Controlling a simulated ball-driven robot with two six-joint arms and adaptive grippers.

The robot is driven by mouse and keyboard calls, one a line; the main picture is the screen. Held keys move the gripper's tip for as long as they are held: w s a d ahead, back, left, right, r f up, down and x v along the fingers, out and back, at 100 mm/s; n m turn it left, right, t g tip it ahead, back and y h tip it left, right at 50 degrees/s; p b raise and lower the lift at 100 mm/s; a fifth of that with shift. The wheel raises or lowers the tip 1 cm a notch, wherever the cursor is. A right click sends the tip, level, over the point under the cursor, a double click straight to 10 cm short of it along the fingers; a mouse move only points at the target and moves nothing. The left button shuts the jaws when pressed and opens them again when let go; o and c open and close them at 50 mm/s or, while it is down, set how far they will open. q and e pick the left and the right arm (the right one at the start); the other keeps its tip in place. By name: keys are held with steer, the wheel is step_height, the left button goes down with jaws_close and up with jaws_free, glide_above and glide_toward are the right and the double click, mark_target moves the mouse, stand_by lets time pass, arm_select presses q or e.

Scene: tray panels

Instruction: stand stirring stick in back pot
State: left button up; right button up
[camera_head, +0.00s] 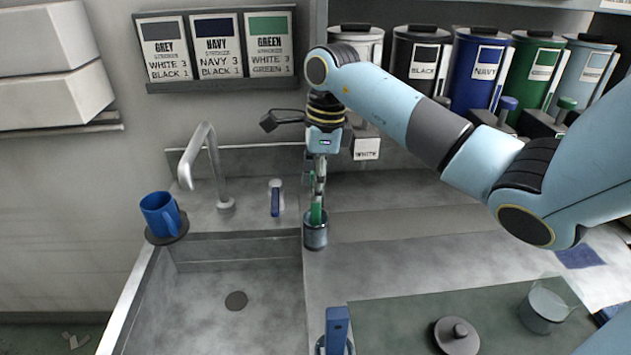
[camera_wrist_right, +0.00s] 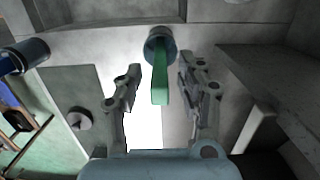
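A green stirring stick (camera_head: 316,212) stands roughly upright in the back pot (camera_head: 315,237), a small grey-blue cup beside the sink's right edge. My right gripper (camera_head: 318,190) points down from above at the stick's upper part. In the right wrist view, my right gripper (camera_wrist_right: 161,72) is open, with one finger on each side of the green stick (camera_wrist_right: 160,86) and a gap on both sides. The stick's lower end is hidden inside the back pot (camera_wrist_right: 153,43). My left gripper is not in view.
A second pot with a blue stick (camera_head: 337,325) is at the front by the sink. A green mat (camera_head: 400,310) holds a grey lid (camera_head: 456,337) and a clear beaker (camera_head: 545,308). A faucet (camera_head: 213,165) and a blue mug (camera_head: 160,213) are left. Several paint canisters (camera_head: 478,70) line the back.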

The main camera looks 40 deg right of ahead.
steer(key=shift+r, duration=0.15)
step_height(320, 180, up, 12)
steer(key=d, duration=0.1)
steer(key=shift+s, duration=0.45)
